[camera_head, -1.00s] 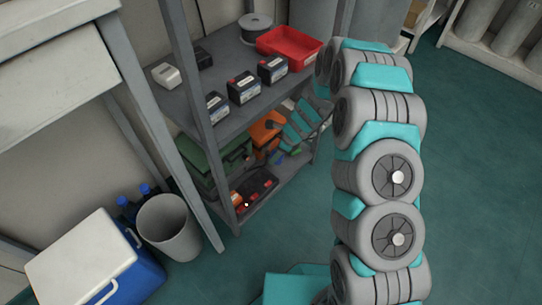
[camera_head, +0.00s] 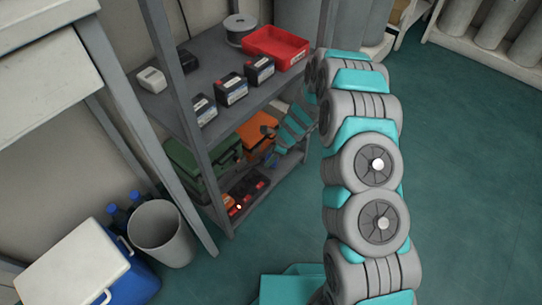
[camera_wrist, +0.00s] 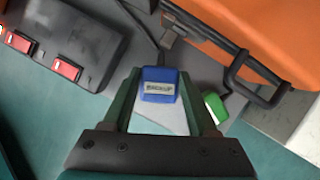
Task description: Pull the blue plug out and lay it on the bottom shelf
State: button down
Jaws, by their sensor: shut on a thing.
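The blue plug (camera_wrist: 158,84), with a pale label reading "BACKUP", is between the fingertips of my gripper (camera_wrist: 160,96) in the wrist view. The gripper is shut on it. A thin dark cable runs up and left behind the plug. The grey bottom shelf (camera_wrist: 118,76) shows behind it; I cannot tell whether the plug touches it. In the head view my gripper (camera_head: 270,157) reaches into the lower part of the rack, over the bottom shelf (camera_head: 284,178). The plug is too small or hidden to make out there.
A black unit with red switches (camera_wrist: 75,42) lies left of the plug. A green plug (camera_wrist: 215,107) is close on the right. An orange case (camera_wrist: 250,40) with a black handle stands beyond. The upper shelf (camera_head: 188,72), holding black boxes, is above my gripper.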

jog(key=shift+f, duration=0.25)
dwell(0.6)
jog(key=shift+c, duration=0.5)
grip_release()
jog(key=p+v, duration=0.1)
jog(key=v, duration=0.6)
jog(key=shift+d+r, duration=0.2)
jog(key=shift+r, duration=0.15)
